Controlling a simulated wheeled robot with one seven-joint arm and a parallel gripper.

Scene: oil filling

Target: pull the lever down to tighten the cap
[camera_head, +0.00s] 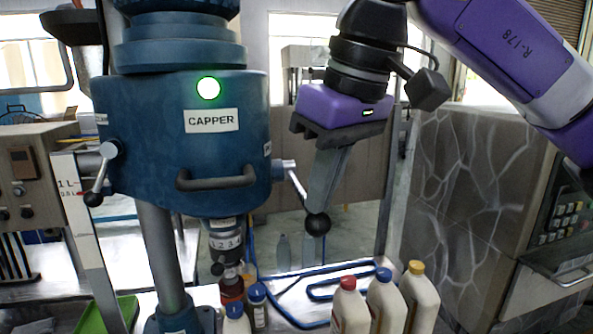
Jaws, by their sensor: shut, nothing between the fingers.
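The blue capper (225,150) fills the left-centre, with a lit green lamp (208,88) and a "CAPPER" label. Its right-side lever (298,187) slants down to the right and ends in a black ball (318,224). My gripper (318,208) points down with its grey fingers shut and empty. The fingertips are at the ball in the picture; I cannot tell whether they touch it. A dark red bottle (231,288) stands under the capper's numbered head (225,243); its cap is hard to make out.
Other bottles (257,308) with blue caps stand close by. White bottles with red (349,310), blue (386,300) and yellow (419,298) caps stand at lower right. A second lever (101,177) is on the capper's left side. A green tray (107,315) lies at lower left.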

